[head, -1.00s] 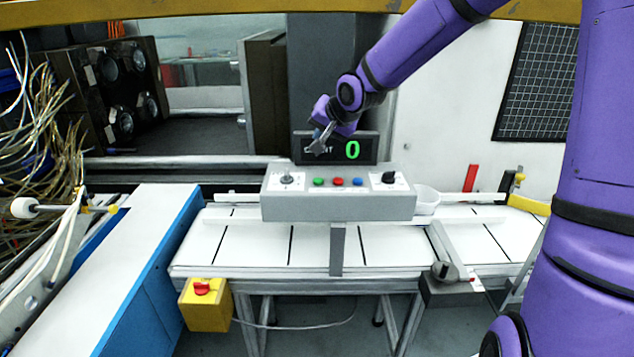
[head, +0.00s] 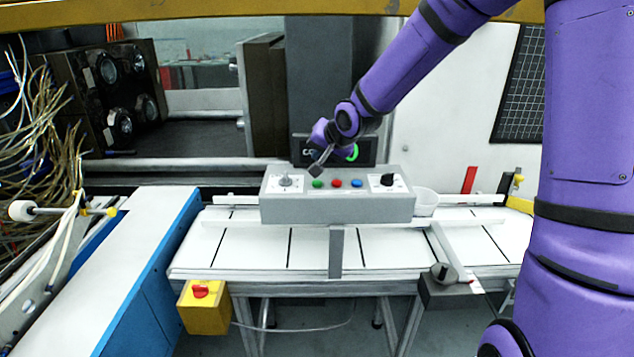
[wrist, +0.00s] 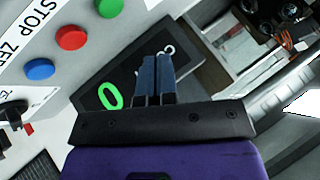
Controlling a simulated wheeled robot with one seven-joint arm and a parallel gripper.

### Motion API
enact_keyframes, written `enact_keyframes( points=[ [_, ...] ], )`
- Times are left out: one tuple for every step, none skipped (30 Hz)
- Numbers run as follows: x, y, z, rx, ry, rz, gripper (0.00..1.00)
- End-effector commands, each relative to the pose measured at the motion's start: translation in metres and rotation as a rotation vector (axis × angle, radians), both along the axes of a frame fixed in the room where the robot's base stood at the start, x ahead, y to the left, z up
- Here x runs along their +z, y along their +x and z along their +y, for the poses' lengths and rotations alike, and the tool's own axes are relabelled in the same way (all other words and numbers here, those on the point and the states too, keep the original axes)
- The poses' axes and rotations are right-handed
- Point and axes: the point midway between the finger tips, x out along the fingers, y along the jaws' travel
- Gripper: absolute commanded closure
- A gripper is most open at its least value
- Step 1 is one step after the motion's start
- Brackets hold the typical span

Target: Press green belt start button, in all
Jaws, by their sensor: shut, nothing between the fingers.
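The green button (head: 318,184) is on the top face of a grey control box (head: 340,208), left of a red button (head: 337,183) and a blue button (head: 358,183). My gripper (head: 315,170) is shut and empty, its tip just above and behind the green button in the head view. I cannot tell whether they touch there. In the wrist view the shut fingers (wrist: 155,62) lie over the dark count display, apart from the green button (wrist: 110,6), which is partly cut off at the top edge.
A count display (head: 352,153) with a green digit stands behind the box, partly hidden by my gripper. A selector knob (head: 285,181) and a black knob (head: 387,180) flank the buttons. A white cup (head: 425,201) is right of the box. The white belt (head: 270,245) below is empty.

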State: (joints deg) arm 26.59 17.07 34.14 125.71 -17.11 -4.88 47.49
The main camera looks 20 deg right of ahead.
Motion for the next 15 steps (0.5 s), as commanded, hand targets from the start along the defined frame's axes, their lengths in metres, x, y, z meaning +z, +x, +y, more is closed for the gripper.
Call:
enact_keyframes(
  points=[
    [-0.006,0.0,0.002,0.003,0.001,0.002,1.0],
    [-0.009,0.0,0.002,0.002,-0.001,0.001,1.0],
    [-0.014,0.0,0.001,0.002,-0.001,0.003,1.0],
    [-0.016,-0.001,0.001,0.003,-0.002,0.002,1.0],
    [-0.02,0.0,0.001,0.004,-0.001,0.002,1.0],
    [-0.024,0.0,0.001,0.002,-0.001,0.001,1.0],
    [-0.027,0.0,0.001,0.003,-0.001,0.002,1.0],
    [-0.029,0.0,0.001,0.002,0.0,0.002,1.0],
    [-0.033,0.0,0.001,0.001,0.001,0.002,1.0],
    [-0.035,0.0,0.001,0.002,0.0,0.001,1.0],
    [-0.036,0.0,0.001,0.002,0.0,0.001,1.0],
    [-0.038,0.0,0.001,0.002,-0.001,0.001,1.0],
    [-0.039,0.0,0.001,0.003,-0.002,0.0,1.0],
    [-0.04,0.0,0.001,0.003,-0.002,0.0,1.0],
    [-0.041,0.0,0.0,0.002,-0.002,-0.001,1.0]
  ],
)
